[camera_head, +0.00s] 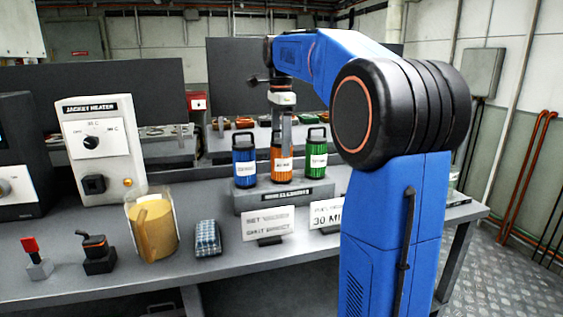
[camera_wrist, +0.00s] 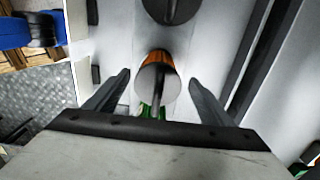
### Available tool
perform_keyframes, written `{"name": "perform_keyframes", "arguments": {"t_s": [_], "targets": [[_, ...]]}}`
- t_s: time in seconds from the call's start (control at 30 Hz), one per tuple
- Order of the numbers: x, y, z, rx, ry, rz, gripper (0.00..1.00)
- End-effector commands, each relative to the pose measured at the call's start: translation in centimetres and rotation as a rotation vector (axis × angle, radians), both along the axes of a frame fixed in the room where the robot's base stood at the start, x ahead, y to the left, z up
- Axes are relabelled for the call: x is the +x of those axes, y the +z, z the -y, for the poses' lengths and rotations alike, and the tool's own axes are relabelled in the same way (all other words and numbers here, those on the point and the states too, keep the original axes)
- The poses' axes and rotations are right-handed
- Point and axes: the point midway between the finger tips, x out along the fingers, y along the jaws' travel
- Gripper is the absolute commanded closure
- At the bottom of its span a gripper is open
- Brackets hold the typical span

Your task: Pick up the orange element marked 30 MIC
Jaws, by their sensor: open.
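The orange element (camera_head: 282,167) stands upright on a grey rack (camera_head: 262,203), between the blue element (camera_head: 244,170) and the green element (camera_head: 317,163). Its white label is too small to read surely. My gripper (camera_head: 282,135) points down right over the orange element, its fingers at the height of the element's top. In the wrist view the orange element (camera_wrist: 160,57) shows between the two open, spread fingers (camera_wrist: 159,78); a pale round face covers much of it. Part of the green element (camera_wrist: 146,109) shows below it. I cannot tell whether a finger touches the orange element.
A sign reading "30 MI" (camera_head: 325,215), cut off by my arm, and another sign (camera_head: 269,224) stand before the rack. A jug of yellowish liquid (camera_head: 152,228) and a blue-patterned item (camera_head: 207,238) are to the left. The jacket heater (camera_head: 98,143) stands behind them.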

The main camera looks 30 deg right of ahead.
Motion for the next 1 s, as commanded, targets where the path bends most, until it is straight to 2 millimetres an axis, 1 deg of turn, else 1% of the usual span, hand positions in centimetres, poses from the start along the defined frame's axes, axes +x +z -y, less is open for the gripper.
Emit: {"name": "perform_keyframes", "arguments": {"t_s": [0.2, 0.3, 0.4, 0.63, 0.83, 1.0], "targets": [[-0.4, -3.0, 0.1, 0.001, 0.000, -0.003, 0.25], [-0.3, -4.0, 0.1, 0.000, 0.000, -0.001, 0.25], [-0.4, -4.5, 0.1, 0.000, 0.000, -0.001, 0.25], [-0.3, -4.6, 0.1, 0.000, 0.000, -0.001, 0.25], [-0.3, -4.6, 0.1, 0.000, 0.000, -0.001, 0.73], [-0.3, -4.5, 0.1, 0.000, 0.000, 0.000, 0.73]]}}
